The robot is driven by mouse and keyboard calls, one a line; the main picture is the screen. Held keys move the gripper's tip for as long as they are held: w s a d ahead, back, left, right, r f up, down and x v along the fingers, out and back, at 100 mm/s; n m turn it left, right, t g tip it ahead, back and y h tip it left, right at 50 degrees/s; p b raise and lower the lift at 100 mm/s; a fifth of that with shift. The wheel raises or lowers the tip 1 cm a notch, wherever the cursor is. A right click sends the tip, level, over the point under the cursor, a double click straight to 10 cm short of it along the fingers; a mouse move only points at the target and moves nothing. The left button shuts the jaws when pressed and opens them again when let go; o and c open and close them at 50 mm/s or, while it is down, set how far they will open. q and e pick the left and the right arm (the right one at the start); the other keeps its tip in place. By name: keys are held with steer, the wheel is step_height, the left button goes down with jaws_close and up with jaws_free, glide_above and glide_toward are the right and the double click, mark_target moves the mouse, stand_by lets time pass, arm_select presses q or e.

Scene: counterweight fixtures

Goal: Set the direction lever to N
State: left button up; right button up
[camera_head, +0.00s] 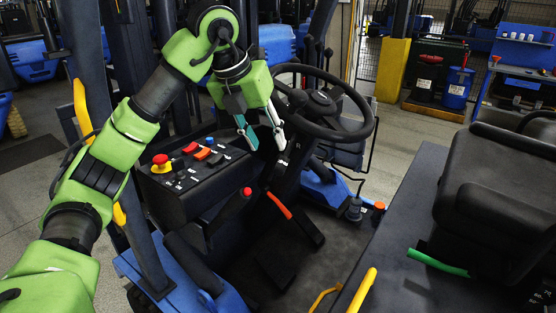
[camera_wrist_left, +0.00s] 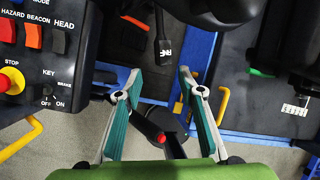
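The direction lever's lettered part is a black piece with small white letters (camera_wrist_left: 165,46), at the top middle of the left wrist view. The letters are too small to read for certain, and the lever's setting cannot be told. In the head view, white marks show on the steering column (camera_head: 283,162) below the wheel, just under my gripper. My left gripper (camera_head: 263,139) is open and empty beside the steering wheel. In the left wrist view its two teal-padded fingers (camera_wrist_left: 161,80) stand wide apart, with the lettered part between and beyond their tips. My right gripper is not in view.
The steering wheel (camera_head: 322,103) is just right of my gripper. A switch panel (camera_head: 190,185) with a red stop button (camera_head: 160,161) stands left. A red-knobbed lever (camera_head: 246,192) rises below the gripper; its knob shows between the fingers (camera_wrist_left: 159,137). The seat (camera_head: 490,215) is right.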

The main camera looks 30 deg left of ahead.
mark_target(279, 163)
arm_select(q)
steer(key=x, duration=0.4)
steer(key=shift+w+d+f+p, duration=0.1)
steer(key=shift+w+d+p, duration=0.05)
steer(key=shift+w+p, duration=0.3)
steer(key=x, duration=0.3)
steer(key=shift+f+p, duration=0.15)
steer(key=shift+p, duration=0.2)
steer(key=shift+w+f, duration=0.1)
steer(key=shift+f, duration=0.2)
steer(key=shift+w+f, duration=0.1)
steer(key=shift+f, duration=0.05)
steer(key=shift+w+d, duration=0.1)
jaws_close()
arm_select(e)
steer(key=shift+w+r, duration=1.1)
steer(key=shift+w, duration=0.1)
